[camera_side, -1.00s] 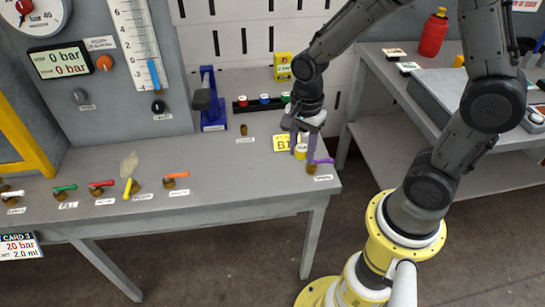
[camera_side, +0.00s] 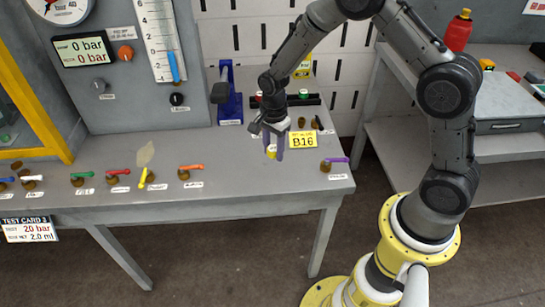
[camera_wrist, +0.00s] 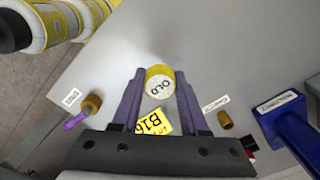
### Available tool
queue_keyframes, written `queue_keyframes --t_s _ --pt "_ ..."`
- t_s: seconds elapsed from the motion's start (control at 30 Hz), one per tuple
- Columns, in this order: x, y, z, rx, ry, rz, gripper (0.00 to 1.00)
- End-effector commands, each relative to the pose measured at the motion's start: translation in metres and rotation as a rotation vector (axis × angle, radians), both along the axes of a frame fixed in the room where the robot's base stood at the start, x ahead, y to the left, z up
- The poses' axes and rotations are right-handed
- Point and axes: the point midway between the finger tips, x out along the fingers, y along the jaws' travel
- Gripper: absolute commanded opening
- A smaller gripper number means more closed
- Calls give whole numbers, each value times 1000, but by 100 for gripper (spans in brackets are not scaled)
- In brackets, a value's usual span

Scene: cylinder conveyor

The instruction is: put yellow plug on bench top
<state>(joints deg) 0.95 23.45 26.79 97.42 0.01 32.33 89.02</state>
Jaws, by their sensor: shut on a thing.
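My gripper (camera_side: 275,155) is shut on the yellow plug (camera_side: 271,153), a short yellow cylinder low over the bench top (camera_side: 235,175). I cannot tell whether the plug touches the bench. In the wrist view the plug (camera_wrist: 159,86) sits between the purple fingertips, its pale round face marked "OLD" towards the camera. The bare grey bench top (camera_wrist: 205,55) shows around and beyond it.
The yellow B16 card (camera_side: 303,140) lies right of the gripper. A brass fitting (camera_wrist: 226,119) and a blue stand (camera_side: 230,100) are near. A purple-handled valve (camera_side: 335,162) is at the right corner, with several coloured valves along the front left. The bench front centre is clear.

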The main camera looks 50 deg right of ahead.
Motion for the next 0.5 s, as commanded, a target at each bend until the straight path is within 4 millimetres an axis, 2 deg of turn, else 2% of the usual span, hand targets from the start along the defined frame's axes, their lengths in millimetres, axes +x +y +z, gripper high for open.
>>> queue_keyframes --t_s 0.27,0.5 --pt "4 0 -32 0 3 0 0" --pt "4 0 -35 0 0 0 0"
